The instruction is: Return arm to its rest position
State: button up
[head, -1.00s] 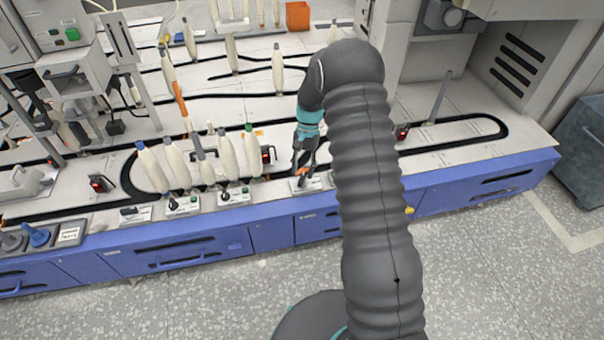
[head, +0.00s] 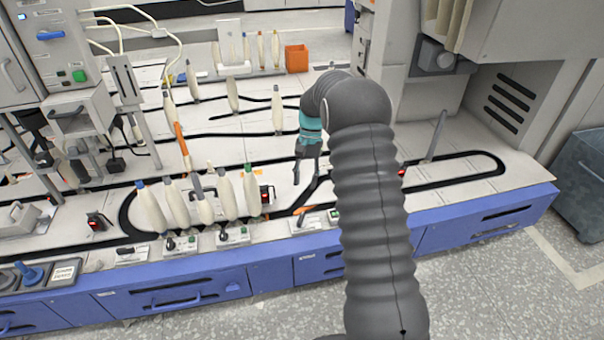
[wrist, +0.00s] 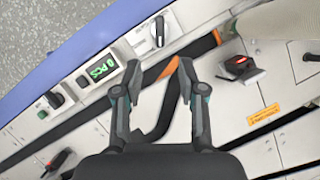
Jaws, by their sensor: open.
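My gripper (head: 307,178) hangs above the white bench top, just right of the row of bobbins, with its fingers pointing down. In the wrist view my gripper (wrist: 158,80) is open and its two fingers are apart with nothing between them. A black track with an orange piece (wrist: 170,68) shows beyond the fingertips. A control panel with a green "0 PCS" display (wrist: 97,69) lies to the left of the fingers.
Several cream bobbins (head: 228,198) stand left of my gripper near the front edge. A small black device with a red light (head: 267,193) is close by. An orange box (head: 296,58) stands at the back. A grey machine housing (head: 510,85) rises at the right.

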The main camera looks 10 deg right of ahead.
jog(key=s+r+n+t, duration=0.2)
jog(key=s+r, duration=0.5)
jog(key=s, duration=0.5)
jog(key=s+a+r+n+t+h, duration=0.1)
jog(key=s+r+n+t, duration=0.1)
jog(key=s+r+t, duration=0.2)
jog(key=s+a+r+n+t+h, duration=0.1)
jog(key=s+r+t, duration=0.2)
jog(key=s+r, duration=0.8)
jog(key=s, duration=0.8)
jog(key=shift+s+a+n, duration=0.2)
jog(key=shift+s+n, duration=0.15)
jog(key=shift+n, duration=0.05)
jog(key=shift+a, duration=0.1)
